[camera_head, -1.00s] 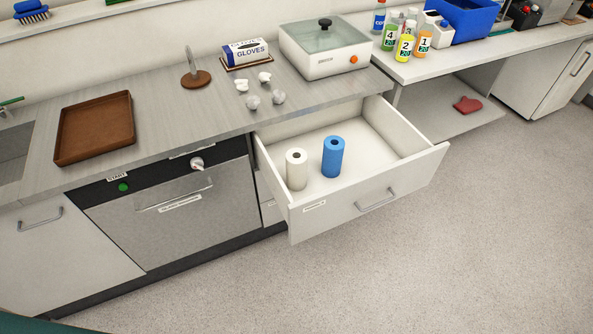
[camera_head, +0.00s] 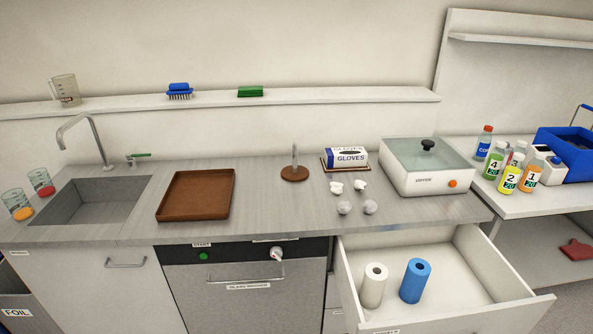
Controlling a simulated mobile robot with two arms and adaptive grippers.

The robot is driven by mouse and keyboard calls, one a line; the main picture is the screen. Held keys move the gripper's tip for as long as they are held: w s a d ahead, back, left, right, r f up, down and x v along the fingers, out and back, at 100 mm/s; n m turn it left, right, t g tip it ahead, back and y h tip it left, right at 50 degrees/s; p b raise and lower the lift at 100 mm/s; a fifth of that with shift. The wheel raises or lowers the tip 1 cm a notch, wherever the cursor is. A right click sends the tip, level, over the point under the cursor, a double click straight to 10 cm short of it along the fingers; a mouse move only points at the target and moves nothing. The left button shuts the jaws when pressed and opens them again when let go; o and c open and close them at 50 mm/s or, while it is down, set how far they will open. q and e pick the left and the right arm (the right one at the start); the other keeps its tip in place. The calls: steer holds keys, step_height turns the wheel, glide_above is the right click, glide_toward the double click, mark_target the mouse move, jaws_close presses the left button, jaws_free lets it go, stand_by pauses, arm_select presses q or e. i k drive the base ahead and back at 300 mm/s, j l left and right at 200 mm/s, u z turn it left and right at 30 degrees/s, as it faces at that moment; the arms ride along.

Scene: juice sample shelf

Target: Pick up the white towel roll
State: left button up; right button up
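The white towel roll (camera_head: 373,286) stands upright in the open drawer (camera_head: 468,266), near its left side. A blue roll (camera_head: 415,281) stands upright just to its right, with a small space between them. Both rolls show a dark core hole at the top. Neither of my grippers shows in the head view.
On the counter above the drawer are crumpled white and grey pieces (camera_head: 344,208), a glove box (camera_head: 347,158), an upright holder (camera_head: 295,172) and a white lidded appliance (camera_head: 427,166). A brown tray (camera_head: 196,195) and a sink (camera_head: 95,200) are to the left. Numbered bottles (camera_head: 510,178) stand at right.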

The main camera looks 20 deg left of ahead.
mark_target(373, 286)
steer(key=i+j+z, duration=0.5)
steer(key=j+z, duration=0.25)
steer(key=j, duration=0.2)
